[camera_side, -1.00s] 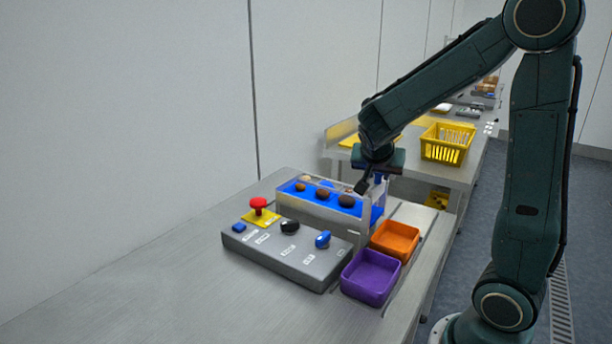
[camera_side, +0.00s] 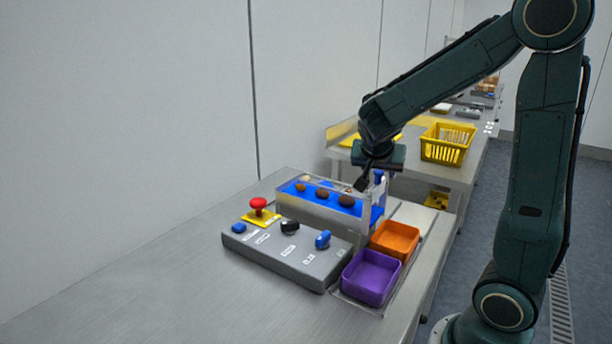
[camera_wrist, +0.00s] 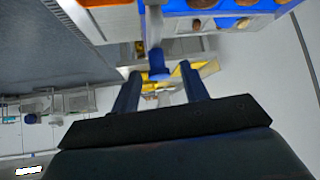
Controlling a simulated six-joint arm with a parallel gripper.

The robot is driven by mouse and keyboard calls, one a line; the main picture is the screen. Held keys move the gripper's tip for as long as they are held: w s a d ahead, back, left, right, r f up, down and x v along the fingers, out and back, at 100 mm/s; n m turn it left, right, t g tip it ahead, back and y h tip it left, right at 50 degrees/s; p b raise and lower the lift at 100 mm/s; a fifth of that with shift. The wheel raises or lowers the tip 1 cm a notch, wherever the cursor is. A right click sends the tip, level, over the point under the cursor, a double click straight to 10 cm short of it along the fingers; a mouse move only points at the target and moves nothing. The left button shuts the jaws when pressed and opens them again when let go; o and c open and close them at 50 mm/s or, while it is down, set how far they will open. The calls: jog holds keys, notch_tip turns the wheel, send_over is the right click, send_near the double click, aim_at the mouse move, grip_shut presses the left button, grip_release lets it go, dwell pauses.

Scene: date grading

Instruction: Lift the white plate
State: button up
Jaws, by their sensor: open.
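A pale upright plate (camera_side: 377,195) stands at the right end of the blue-floored trough in the side view; I take it for the white plate. A blue piece (camera_side: 380,177) shows at its top. In the wrist view a narrow whitish upright part (camera_wrist: 153,24) leads to a blue knob (camera_wrist: 158,66). My gripper (camera_wrist: 160,70) is open, and the blue knob appears between its fingertips; whether they touch it I cannot tell. In the side view my gripper (camera_side: 364,184) is just above the trough's right end, close to the plate.
The trough (camera_side: 318,212) holds several brown dates. A grey control box (camera_side: 285,255) with a red button (camera_side: 258,203) and knobs stands in front. Orange (camera_side: 396,238) and purple (camera_side: 371,276) trays sit to the right. A yellow basket (camera_side: 446,144) stands behind. The front left bench is clear.

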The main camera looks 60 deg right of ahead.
jog(key=v, duration=1.3)
jog(key=shift+a, duration=0.15)
jog(key=shift+r, duration=0.1)
jog(key=s+a+f+n+t+y, duration=0.1)
jog(key=s+a+f+n+y, duration=0.1)
jog(key=s+a+n+y, duration=0.2)
jog(key=s+a+f+n+t+y, duration=0.2)
jog(key=s+a+n+y, duration=0.2)
jog(key=a+n, duration=0.5)
jog(key=shift+s+a+f+n+y, duration=0.15)
jog(key=shift+s+f+n+y, duration=0.2)
jog(key=shift+s+n, duration=0.7)
dwell(0.8)
